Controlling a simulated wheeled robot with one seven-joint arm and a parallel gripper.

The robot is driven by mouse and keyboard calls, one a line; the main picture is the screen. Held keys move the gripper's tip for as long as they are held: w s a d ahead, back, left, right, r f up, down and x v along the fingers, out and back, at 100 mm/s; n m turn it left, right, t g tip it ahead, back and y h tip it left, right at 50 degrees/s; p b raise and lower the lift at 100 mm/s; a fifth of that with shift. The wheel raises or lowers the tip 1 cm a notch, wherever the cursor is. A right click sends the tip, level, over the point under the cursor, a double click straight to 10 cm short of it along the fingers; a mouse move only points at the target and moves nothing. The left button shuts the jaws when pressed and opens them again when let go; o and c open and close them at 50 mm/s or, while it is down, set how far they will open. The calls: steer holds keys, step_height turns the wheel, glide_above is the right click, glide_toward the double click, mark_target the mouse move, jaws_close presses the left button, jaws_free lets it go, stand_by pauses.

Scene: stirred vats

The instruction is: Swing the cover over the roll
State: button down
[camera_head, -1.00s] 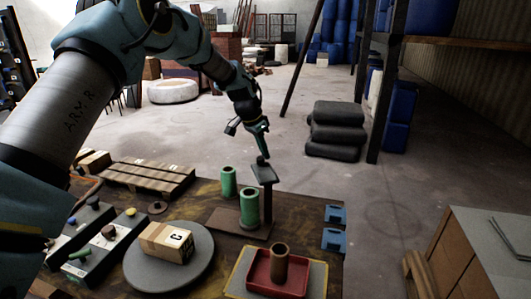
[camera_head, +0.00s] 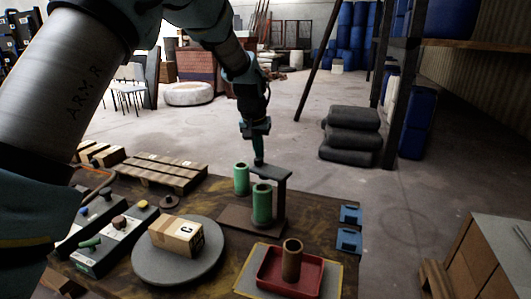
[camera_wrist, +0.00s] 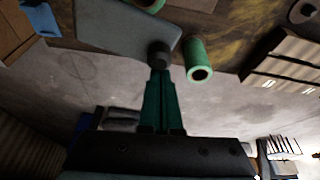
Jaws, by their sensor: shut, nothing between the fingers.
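The cover (camera_head: 268,172) is a flat dark grey plate on top of an upright post (camera_head: 281,203). It points left from the post, toward the rear green roll (camera_head: 241,179). A second green roll (camera_head: 262,205) stands in front of it on a dark base. My gripper (camera_head: 258,161) is shut, with its tips at the cover's free end. In the wrist view the closed fingertips (camera_wrist: 160,68) meet a round dark knob (camera_wrist: 160,51) at the edge of the grey cover (camera_wrist: 112,25). A green roll (camera_wrist: 198,62) is just right of the knob, seemingly clear of the plate.
A red tray (camera_head: 272,283) with a brown roll (camera_head: 292,260) is at the front. A grey disc (camera_head: 160,272) bears a carton (camera_head: 177,236). Switch boxes (camera_head: 100,238), a pallet (camera_head: 165,171) and blue clips (camera_head: 350,215) surround the stand. Open floor lies beyond the table.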

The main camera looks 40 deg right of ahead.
mark_target(254, 167)
steer(key=a+n, duration=0.1)
steer(key=s+a+n, duration=0.1)
steer(key=n, duration=0.1)
steer(key=shift+s+a+n+t+y, duration=0.1)
steer(key=shift+a+n+t+y, duration=0.2)
steer(key=shift+a+t+y, duration=0.1)
steer(key=shift+s+a+n+y+b, duration=0.25)
steer(key=shift+s+a+n, duration=0.3)
steer(key=shift+a+n, duration=0.2)
steer(key=shift+s+a+n+y+b, duration=0.1)
steer(key=shift+s+a+n+y, duration=0.15)
steer(key=shift+s+a+n, duration=0.45)
steer(key=shift+w, duration=0.15)
